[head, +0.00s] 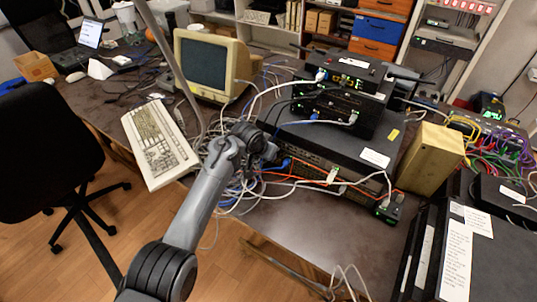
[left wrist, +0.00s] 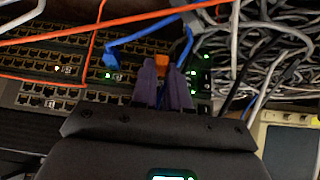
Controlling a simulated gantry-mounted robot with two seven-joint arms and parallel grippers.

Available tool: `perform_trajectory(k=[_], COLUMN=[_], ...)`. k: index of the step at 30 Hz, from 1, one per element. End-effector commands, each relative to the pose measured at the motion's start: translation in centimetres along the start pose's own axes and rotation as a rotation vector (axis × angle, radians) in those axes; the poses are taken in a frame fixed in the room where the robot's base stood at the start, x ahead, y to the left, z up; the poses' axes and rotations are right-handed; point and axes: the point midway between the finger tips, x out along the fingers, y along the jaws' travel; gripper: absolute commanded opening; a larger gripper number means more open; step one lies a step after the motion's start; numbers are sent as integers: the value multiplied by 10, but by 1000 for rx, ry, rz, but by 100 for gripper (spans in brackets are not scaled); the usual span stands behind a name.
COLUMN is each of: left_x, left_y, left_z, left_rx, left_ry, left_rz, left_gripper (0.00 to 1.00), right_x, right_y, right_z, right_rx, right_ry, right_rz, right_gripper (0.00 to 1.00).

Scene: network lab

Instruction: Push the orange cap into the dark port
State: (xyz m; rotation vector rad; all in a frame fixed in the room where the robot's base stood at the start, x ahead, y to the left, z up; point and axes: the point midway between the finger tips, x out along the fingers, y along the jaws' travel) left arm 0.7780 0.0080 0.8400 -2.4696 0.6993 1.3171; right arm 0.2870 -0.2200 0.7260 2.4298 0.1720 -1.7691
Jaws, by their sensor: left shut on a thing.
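In the left wrist view my left gripper (left wrist: 164,78) has its two purple fingers shut on the small orange cap (left wrist: 162,62). The cap sticks out past the fingertips, facing the switch panel (left wrist: 40,95) with its rows of dark ports. Which port is the dark one I cannot tell; the cap and fingers cover part of the panel. I cannot tell whether the cap touches the panel. In the head view my left gripper (head: 270,152) is at the left end of the stacked switches (head: 315,150), its fingertips not clear. My right gripper is not in view.
Blue cables (left wrist: 140,35) and orange cables (left wrist: 110,22) cross close to the fingers. A tangle of grey cables (left wrist: 265,50) lies to the right. A beige monitor (head: 210,65) and keyboard (head: 160,142) stand left of the switches. The table front (head: 290,225) is mostly clear.

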Motion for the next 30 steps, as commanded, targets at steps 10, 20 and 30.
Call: perform_trajectory(k=[10, 20, 30], left_x=[0, 1, 3], left_y=[0, 0, 0], left_z=[0, -1, -3], left_rx=[0, 0, 0], left_ry=[0, 0, 0], left_rz=[0, 0, 0], left_gripper=[0, 0, 0], right_x=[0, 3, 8], right_y=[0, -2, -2], right_z=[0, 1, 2], right_rx=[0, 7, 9], right_ry=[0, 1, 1], right_rz=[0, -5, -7], right_gripper=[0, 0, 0])
